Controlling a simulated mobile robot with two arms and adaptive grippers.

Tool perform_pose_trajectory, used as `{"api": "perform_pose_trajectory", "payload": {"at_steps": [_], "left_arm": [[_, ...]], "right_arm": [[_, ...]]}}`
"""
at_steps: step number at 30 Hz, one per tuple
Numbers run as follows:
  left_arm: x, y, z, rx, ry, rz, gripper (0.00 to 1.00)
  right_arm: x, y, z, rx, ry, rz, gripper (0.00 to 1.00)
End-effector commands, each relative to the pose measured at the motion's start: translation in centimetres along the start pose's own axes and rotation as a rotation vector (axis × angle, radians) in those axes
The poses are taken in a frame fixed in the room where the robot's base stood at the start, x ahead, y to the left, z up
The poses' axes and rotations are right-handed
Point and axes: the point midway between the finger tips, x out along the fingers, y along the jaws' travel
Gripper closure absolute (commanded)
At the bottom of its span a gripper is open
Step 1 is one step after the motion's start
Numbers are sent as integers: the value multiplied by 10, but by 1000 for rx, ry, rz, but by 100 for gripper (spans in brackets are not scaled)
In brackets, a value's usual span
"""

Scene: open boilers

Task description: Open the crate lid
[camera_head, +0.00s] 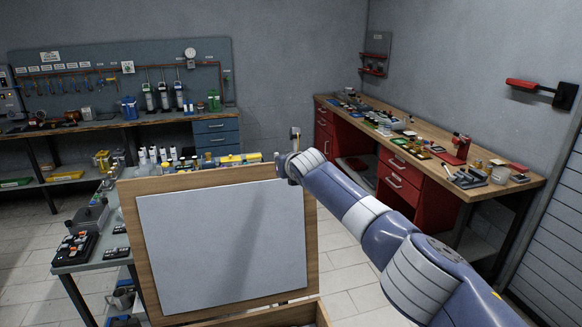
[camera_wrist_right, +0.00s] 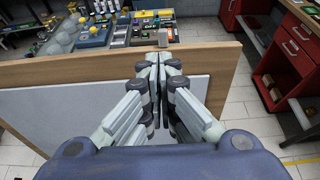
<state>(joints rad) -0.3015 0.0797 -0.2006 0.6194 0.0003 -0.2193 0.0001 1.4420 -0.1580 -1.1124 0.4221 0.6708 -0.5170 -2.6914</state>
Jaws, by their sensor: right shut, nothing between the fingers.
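The crate lid (camera_head: 132,225) is a wooden board with a pale grey panel on its face. It stands raised, nearly upright, in the middle of the head view. A small part of the wooden crate (camera_head: 321,312) shows below it at the bottom edge. My right arm comes in from the right, and its gripper (camera_head: 284,166) is at the lid's top right part. In the right wrist view the lid (camera_wrist_right: 60,72) crosses the picture, and my right gripper (camera_wrist_right: 158,62) is shut and empty at its top edge. Whether they touch is unclear. My left gripper is not in view.
Behind the lid is a grey table (camera_head: 75,263) with tools and parts. A long workbench (camera_head: 130,122) stands at the back left. A wooden bench with red drawers (camera_head: 400,180) runs along the right. The tiled floor between is mostly clear.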

Motion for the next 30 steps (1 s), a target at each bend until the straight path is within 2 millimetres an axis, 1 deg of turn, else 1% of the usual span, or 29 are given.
{"api": "perform_pose_trajectory", "payload": {"at_steps": [5,14,23,30], "left_arm": [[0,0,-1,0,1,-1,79],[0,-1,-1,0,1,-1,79],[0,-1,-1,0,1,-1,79],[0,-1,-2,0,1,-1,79]], "right_arm": [[-8,-1,1,-3,-2,1,100],[-24,0,-3,-4,1,-1,100],[-48,0,-3,-3,1,-2,100],[-72,0,-3,-3,1,-2,100]]}}
